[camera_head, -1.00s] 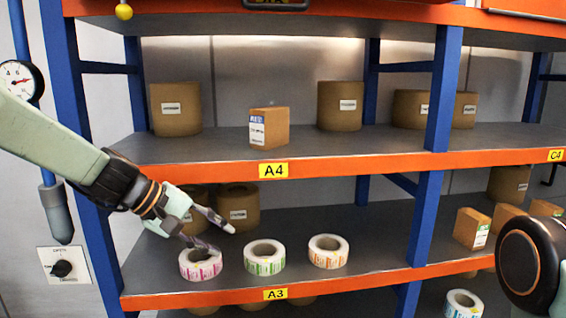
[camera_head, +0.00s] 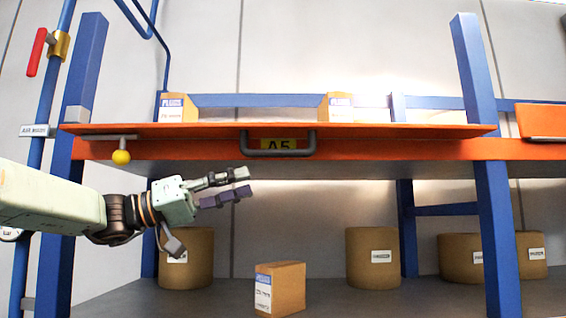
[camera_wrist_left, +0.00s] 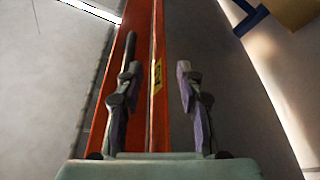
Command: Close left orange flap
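The left orange flap (camera_head: 200,131) is a long thin orange panel along the front of the top shelf, seen nearly edge-on and roughly level. A dark grey handle (camera_head: 278,153) hangs at its middle, in front of a yellow A5 label (camera_head: 292,144). My left gripper (camera_head: 247,183) is below and left of the handle, pointing right, its fingers apart and empty. In the left wrist view, my left gripper (camera_wrist_left: 157,72) has spread fingers with an orange strip (camera_wrist_left: 157,118) behind the gap. I cannot tell if a finger touches the handle. My right gripper is out of view.
A yellow knob (camera_head: 121,157) hangs near the flap's left end. Blue posts (camera_head: 487,190) frame the shelf. Another orange flap (camera_head: 540,119) is at right. Brown rolls (camera_head: 372,257) and a box (camera_head: 280,288) stand on the shelf below.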

